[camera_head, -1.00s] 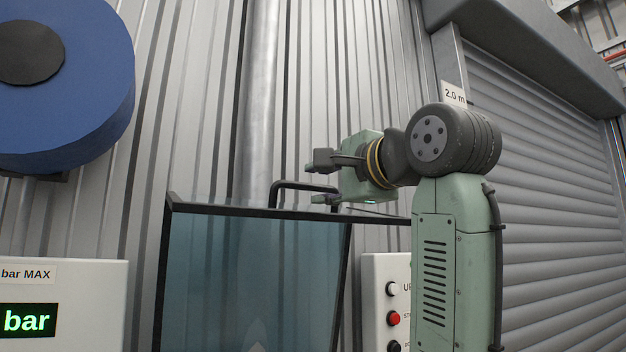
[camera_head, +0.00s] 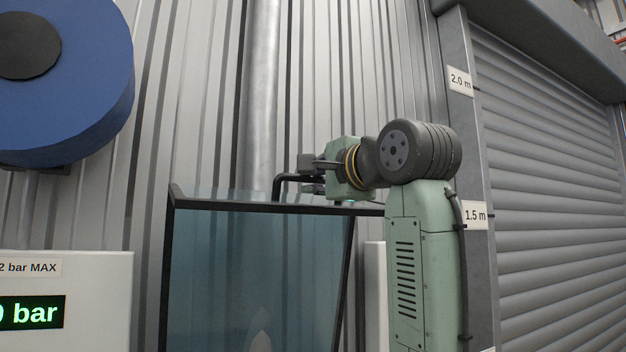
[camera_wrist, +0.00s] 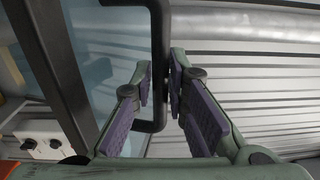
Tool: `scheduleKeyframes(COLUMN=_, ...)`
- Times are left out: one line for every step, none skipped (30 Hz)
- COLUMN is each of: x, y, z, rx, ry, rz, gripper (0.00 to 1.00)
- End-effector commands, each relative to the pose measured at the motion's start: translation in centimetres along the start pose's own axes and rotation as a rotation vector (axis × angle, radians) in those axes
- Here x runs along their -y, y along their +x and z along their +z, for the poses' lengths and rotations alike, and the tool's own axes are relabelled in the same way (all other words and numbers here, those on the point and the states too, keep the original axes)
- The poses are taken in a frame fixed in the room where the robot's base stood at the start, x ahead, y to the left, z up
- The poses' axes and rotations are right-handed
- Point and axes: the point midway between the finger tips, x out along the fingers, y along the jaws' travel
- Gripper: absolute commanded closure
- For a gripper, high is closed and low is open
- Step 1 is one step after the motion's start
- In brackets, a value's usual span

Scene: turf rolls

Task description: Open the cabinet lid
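The cabinet lid (camera_head: 270,208) is a dark-framed glass panel with a bent black handle (camera_head: 284,180) on it. In the head view the lid looks closed on the glass cabinet (camera_head: 258,265). My gripper (camera_head: 312,176) is at the handle's upper right part, one finger above the bar and one below. In the wrist view the handle bar (camera_wrist: 160,60) runs between the purple pads of my gripper (camera_wrist: 160,85), with hardly any gap on either side. The fingers look closed on the bar; exact contact is hard to see.
A corrugated metal wall (camera_head: 210,100) and a vertical pipe (camera_head: 262,100) stand behind the cabinet. A blue reel (camera_head: 95,90) hangs at upper left, above a white gauge box (camera_head: 100,290). A roller shutter (camera_head: 550,190) is at right. A button box (camera_wrist: 38,133) shows in the wrist view.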

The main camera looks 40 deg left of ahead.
Motion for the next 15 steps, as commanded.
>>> scheduleKeyframes(x=0.01, y=-0.01, z=0.0, rx=0.0, ry=0.0, rz=0.0, gripper=0.91)
scheduleKeyframes(x=0.02, y=-0.02, z=0.0, rx=0.0, ry=0.0, rz=0.0, gripper=0.93)
scheduleKeyframes(x=0.01, y=-0.02, z=0.0, rx=0.0, ry=0.0, rz=0.0, gripper=0.96)
scheduleKeyframes(x=0.01, y=-0.02, z=0.0, rx=0.0, ry=0.0, rz=0.0, gripper=0.98)
scheduleKeyframes(x=0.01, y=-0.02, z=0.0, rx=0.0, ry=0.0, rz=0.0, gripper=1.0)
scheduleKeyframes(x=0.01, y=-0.02, z=0.0, rx=0.0, ry=0.0, rz=0.0, gripper=1.0)
scheduleKeyframes(x=0.01, y=-0.02, z=0.0, rx=0.0, ry=0.0, rz=0.0, gripper=1.0)
scheduleKeyframes(x=0.01, y=-0.02, z=0.0, rx=0.0, ry=0.0, rz=0.0, gripper=1.0)
scheduleKeyframes(x=0.01, y=-0.02, z=0.0, rx=0.0, ry=0.0, rz=0.0, gripper=1.0)
scheduleKeyframes(x=0.01, y=-0.02, z=0.0, rx=0.0, ry=0.0, rz=0.0, gripper=1.0)
scheduleKeyframes(x=0.0, y=-0.01, z=0.0, rx=0.0, ry=0.0, rz=0.0, gripper=1.0)
scheduleKeyframes(x=0.0, y=-0.01, z=0.0, rx=0.0, ry=0.0, rz=0.0, gripper=1.0)
scheduleKeyframes(x=0.0, y=-0.01, z=0.0, rx=0.0, ry=0.0, rz=0.0, gripper=1.0)
scheduleKeyframes(x=0.0, y=-0.01, z=0.0, rx=0.0, ry=0.0, rz=0.0, gripper=1.0)
scheduleKeyframes(x=0.0, y=-0.01, z=0.0, rx=0.0, ry=0.0, rz=0.0, gripper=1.0)
